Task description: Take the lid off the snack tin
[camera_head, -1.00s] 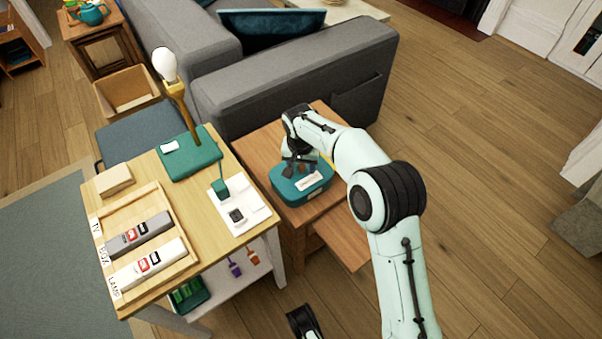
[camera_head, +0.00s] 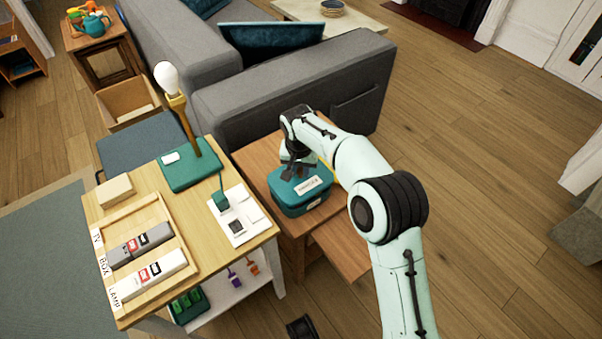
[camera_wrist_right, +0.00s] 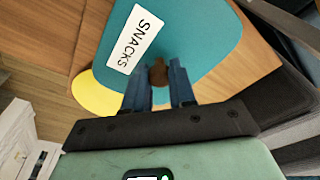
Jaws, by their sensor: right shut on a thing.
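The teal snack tin (camera_head: 300,205) stands on the low wooden side table by the sofa. Its teal lid (camera_head: 284,188) carries a white label, which reads SNACKS in the right wrist view. My right gripper (camera_head: 298,170) is over the lid, pointing down. In the right wrist view its blue-grey fingers (camera_wrist_right: 160,85) are shut on the lid's brown knob (camera_wrist_right: 158,72). The lid sits over the tin; I cannot tell if there is a gap between them. My left gripper is not in view.
A yellow thing (camera_wrist_right: 95,95) lies beside the tin. The grey sofa (camera_head: 300,85) stands close behind. At left, a taller table (camera_head: 210,255) holds a lamp (camera_head: 185,140), a switch panel (camera_head: 238,222) and a tray of remotes (camera_head: 112,215). Floor at right is clear.

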